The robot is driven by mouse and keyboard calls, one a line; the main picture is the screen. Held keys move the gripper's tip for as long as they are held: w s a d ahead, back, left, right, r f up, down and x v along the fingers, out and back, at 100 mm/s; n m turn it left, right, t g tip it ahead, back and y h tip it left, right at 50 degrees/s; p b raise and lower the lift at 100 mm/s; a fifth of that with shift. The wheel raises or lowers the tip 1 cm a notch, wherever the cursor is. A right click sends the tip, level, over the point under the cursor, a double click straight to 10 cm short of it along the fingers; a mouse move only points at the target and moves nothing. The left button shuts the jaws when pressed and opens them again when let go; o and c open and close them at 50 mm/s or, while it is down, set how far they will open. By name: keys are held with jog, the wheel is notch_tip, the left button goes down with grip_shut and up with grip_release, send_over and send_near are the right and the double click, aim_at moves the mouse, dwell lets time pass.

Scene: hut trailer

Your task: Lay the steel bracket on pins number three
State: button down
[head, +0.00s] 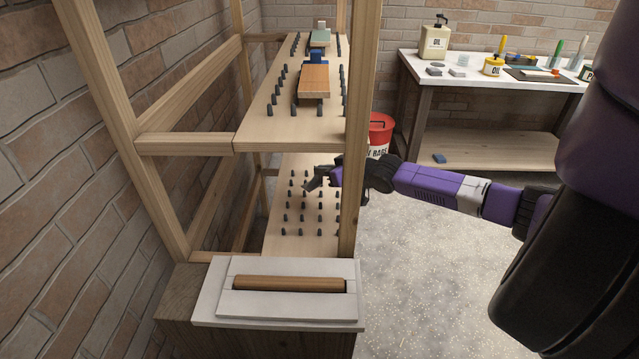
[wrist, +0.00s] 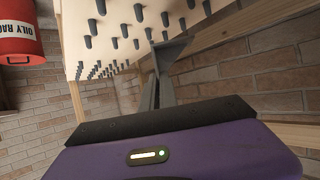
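My gripper (head: 330,174) reaches in from the right over the lower pin shelf (head: 273,235). It is shut on a grey angled piece, the steel bracket (head: 314,183), which also shows at the fingertips in the wrist view (wrist: 172,50). The bracket is above the pins, apparently clear of them. Rows of dark pins (head: 302,219) stand on this shelf, with nothing seen lying on them. They also show in the wrist view (wrist: 138,13). No number marks are readable, so I cannot tell which pins are number three.
The upper shelf (head: 262,135) bears pins, an orange-brown block (head: 314,80), a blue piece (head: 318,57) and a greenish piece (head: 320,37). A wooden post (head: 360,120) stands close beside my gripper. A red bin (head: 380,130) and a workbench (head: 420,66) are behind.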

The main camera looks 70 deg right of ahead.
jog(key=shift+f, duration=2.2)
jog(key=c, duration=1.6)
grip_release()
jog(key=shift+s, duration=0.1)
jog(key=shift+c, duration=0.2)
jog(key=v, duration=1.2)
jog(key=shift+s, duration=0.1)
